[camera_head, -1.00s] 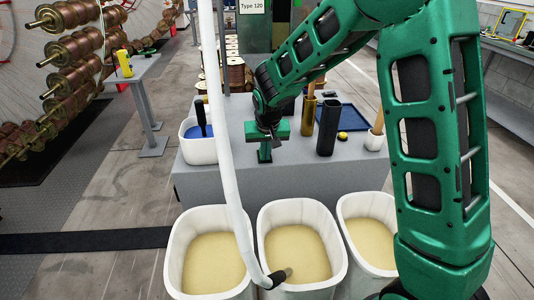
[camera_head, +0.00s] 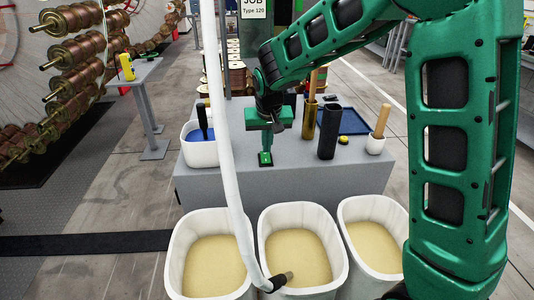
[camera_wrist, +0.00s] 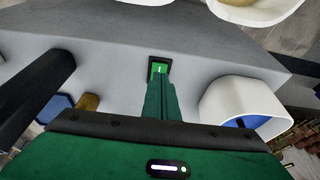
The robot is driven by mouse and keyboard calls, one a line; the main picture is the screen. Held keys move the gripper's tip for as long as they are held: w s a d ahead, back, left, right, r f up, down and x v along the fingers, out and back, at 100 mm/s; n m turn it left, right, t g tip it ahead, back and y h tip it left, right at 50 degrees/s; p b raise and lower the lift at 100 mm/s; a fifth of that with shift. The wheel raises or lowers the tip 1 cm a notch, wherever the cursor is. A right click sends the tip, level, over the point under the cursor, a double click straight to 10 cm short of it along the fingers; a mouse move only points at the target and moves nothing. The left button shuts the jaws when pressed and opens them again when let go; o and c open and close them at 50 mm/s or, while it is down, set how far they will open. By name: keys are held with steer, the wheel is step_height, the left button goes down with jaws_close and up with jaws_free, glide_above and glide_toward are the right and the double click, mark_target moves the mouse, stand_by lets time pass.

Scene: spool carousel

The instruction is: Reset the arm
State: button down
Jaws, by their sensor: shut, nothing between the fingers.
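My green arm comes in from the upper right in the head view. My gripper (camera_head: 267,148) points down over the front part of the grey table (camera_head: 225,183). Its fingers are shut with nothing between them. In the wrist view the shut fingers of my gripper (camera_wrist: 160,95) reach toward a small green pad in a black frame (camera_wrist: 158,65). The green pad also shows in the head view (camera_head: 265,159), just below the fingertips. I cannot tell whether the tips touch it.
A white tub (camera_head: 200,152) stands left of my gripper. A black cylinder (camera_head: 328,132), a yellow button (camera_head: 343,140) and a white pot (camera_head: 375,145) stand to the right. White bins (camera_head: 172,265) stand in front. A white hose (camera_head: 226,150) hangs just left of my gripper.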

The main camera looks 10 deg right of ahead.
steer(key=s+f+v, duration=0.1)
steer(key=s+v, duration=0.1)
steer(key=v, duration=0.5)
steer(key=s+d+r+m+g+h, duration=0.1)
steer(key=s+d+r+m+g, duration=0.15)
steer(key=s+d, duration=1.45)
steer(key=s+d+f+m, duration=0.1)
steer(key=s+d, duration=0.1)
steer(key=s, duration=0.4)
steer(key=s+d+f+y, duration=0.1)
steer(key=s+d, duration=0.2)
steer(key=s, duration=0.3)
steer(key=s+d+f+m+g, duration=0.1)
steer(key=s+d, duration=0.2)
steer(key=s, duration=0.3)
steer(key=shift+s+m+y, duration=0.15)
steer(key=shift+m+y, duration=0.15)
steer(key=shift+m, duration=0.05)
steer(key=shift+f, duration=0.15)
steer(key=shift+w+f, duration=0.25)
steer(key=shift+w, duration=0.4)
